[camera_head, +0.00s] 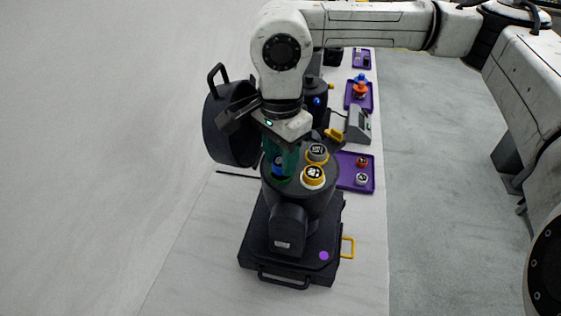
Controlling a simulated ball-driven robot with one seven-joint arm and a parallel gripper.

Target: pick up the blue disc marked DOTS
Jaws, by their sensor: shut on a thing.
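The blue disc (277,164) shows partly at the left side of the round dark top of a black device (288,213). My gripper (280,166) points down over it, and its green fingers are shut on the disc. The fingers hide much of the disc, so its DOTS mark cannot be read. I cannot tell whether the disc is still touching the device's top. Two yellow-rimmed discs sit to the right on the same top: one with a white face (313,174) and one with a grey face (317,153).
An open round black lid (232,130) stands close to the left of my gripper. A purple tray (346,184) with small discs lies to the right. Behind are a grey device (358,125), a dark cylinder (316,98) and more purple trays (350,96). The bench's front left is clear.

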